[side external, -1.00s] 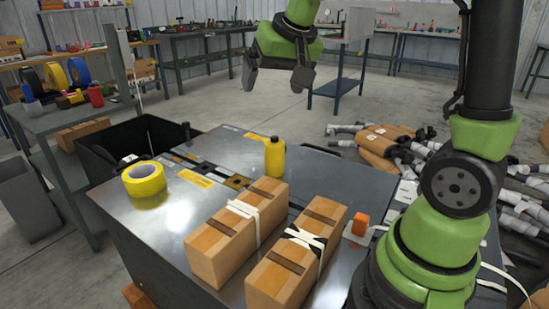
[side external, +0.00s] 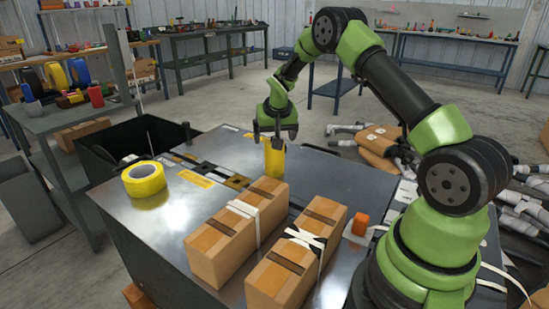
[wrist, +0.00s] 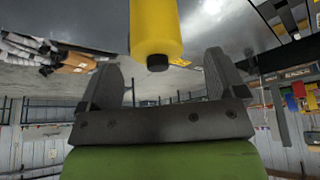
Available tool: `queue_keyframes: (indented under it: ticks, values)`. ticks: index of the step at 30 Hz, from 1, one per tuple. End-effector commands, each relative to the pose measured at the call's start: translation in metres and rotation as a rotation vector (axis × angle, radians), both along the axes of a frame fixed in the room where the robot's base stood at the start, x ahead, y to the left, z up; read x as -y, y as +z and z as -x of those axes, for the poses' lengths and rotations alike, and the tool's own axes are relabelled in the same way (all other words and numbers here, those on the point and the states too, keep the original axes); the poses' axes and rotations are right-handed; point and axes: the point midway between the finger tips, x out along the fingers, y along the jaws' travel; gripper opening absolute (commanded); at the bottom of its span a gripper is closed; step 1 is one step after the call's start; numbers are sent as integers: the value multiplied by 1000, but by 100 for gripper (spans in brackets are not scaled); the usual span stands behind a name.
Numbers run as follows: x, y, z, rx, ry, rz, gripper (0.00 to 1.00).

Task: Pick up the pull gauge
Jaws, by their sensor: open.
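The only upright yellow cylinder (side external: 275,162), which I take to be the pull gauge, stands on the metal table behind the cardboard boxes. In the wrist view its yellow body and small black top (wrist: 157,35) show at the upper middle. My gripper (side external: 274,136) is open and points down at the cylinder's top in the side view. In the wrist view the two dark fingers (wrist: 162,72) are spread apart, with the black top lying between their tips. I cannot tell whether either finger touches it. The gripper hides the top in the side view.
Two long cardboard boxes (side external: 236,235) (side external: 298,260) with white straps stand in front of the cylinder. A roll of yellow tape (side external: 145,179) lies to the left, near a black bin (side external: 128,143). An orange block (side external: 361,222) sits by my base. The table behind the boxes is mostly clear.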

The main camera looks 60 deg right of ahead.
Motion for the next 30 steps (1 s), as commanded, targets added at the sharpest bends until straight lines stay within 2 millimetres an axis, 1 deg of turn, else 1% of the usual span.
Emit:
queue_keyframes:
  ticks: [6,9,12,19,20,21,23,24,27,30]
  values:
    - [10,-30,-4,-2,-1,-2,89]
    - [14,-41,-8,0,-1,-2,89]
    - [16,-47,-10,2,0,-2,89]
    - [16,-47,-11,3,1,-1,89]
    - [16,-47,-11,3,1,-1,85]
    - [16,-47,-11,3,1,-1,76]
    - [16,-47,-11,3,1,-1,62]
    - [16,-47,-11,2,1,-1,53]
    - [16,-47,-11,3,1,-1,32]
    - [16,-47,-11,3,1,-1,32]
